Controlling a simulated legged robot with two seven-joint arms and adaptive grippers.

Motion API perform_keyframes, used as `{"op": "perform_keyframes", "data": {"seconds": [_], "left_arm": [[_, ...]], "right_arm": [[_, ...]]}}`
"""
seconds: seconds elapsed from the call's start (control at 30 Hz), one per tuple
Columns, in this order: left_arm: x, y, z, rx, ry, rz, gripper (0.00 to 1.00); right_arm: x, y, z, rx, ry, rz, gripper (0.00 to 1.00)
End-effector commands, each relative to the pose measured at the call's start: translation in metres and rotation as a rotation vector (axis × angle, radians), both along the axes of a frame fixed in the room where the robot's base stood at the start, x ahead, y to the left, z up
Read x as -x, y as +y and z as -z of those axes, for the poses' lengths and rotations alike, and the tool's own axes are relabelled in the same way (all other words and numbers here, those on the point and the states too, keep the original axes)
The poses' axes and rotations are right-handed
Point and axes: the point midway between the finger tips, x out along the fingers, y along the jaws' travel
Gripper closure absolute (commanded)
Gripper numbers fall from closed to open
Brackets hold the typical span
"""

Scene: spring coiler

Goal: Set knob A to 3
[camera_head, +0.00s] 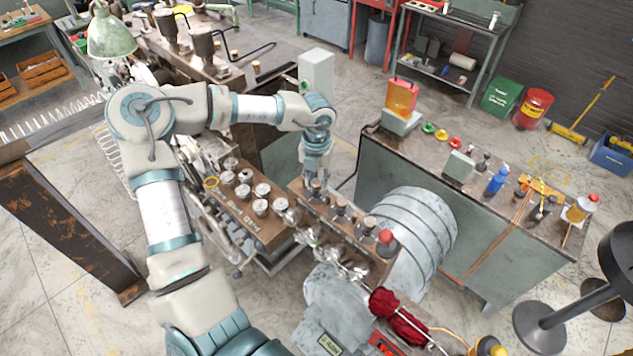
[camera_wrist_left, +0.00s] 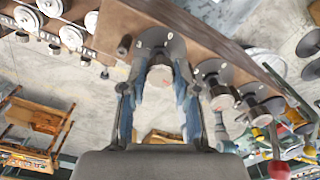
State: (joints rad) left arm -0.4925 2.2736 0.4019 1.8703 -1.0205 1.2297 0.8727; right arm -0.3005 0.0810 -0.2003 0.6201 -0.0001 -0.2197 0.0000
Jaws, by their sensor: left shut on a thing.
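My left gripper (camera_head: 316,178) reaches down from above onto the far end of a brown panel (camera_head: 335,228) with a row of knobs. In the left wrist view, the two blue-padded fingers of the left gripper (camera_wrist_left: 160,88) stand on either side of a knob (camera_wrist_left: 160,76) with a round pale cap, shut on it. A dark dial plate (camera_wrist_left: 150,42) with small pale marks lies behind this knob. The marks are too small to read, so I cannot tell the knob's setting or its letter. My right gripper is not in view.
More dark knobs (camera_wrist_left: 222,98) stand in line beside the held one, close to the fingers. A second panel with several round pale dials (camera_head: 243,192) lies to the left. A red-topped lever (camera_head: 385,237) is at the row's near end. A bench (camera_head: 460,215) stands to the right.

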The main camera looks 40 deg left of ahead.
Motion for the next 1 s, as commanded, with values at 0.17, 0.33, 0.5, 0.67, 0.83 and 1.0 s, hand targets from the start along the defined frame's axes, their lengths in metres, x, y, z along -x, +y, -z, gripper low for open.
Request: {"op": "perform_keyframes", "data": {"seconds": [0.17,0.33,0.5,0.67,0.83,1.0], "left_arm": [[0.000,0.000,0.006,-0.002,0.000,0.148,1.00],[0.000,0.000,0.005,-0.002,0.000,0.309,1.00],[0.000,0.000,0.005,-0.001,0.002,0.471,1.00],[0.000,-0.001,0.004,0.000,0.002,0.624,1.00],[0.000,-0.001,0.003,0.000,0.003,0.785,1.00],[0.000,-0.001,0.003,0.000,0.003,0.946,1.00]], "right_arm": [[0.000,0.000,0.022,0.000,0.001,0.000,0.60],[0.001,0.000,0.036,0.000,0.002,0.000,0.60],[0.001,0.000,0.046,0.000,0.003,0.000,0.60],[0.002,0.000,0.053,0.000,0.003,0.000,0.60],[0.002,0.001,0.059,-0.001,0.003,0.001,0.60],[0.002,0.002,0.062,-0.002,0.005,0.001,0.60]]}}
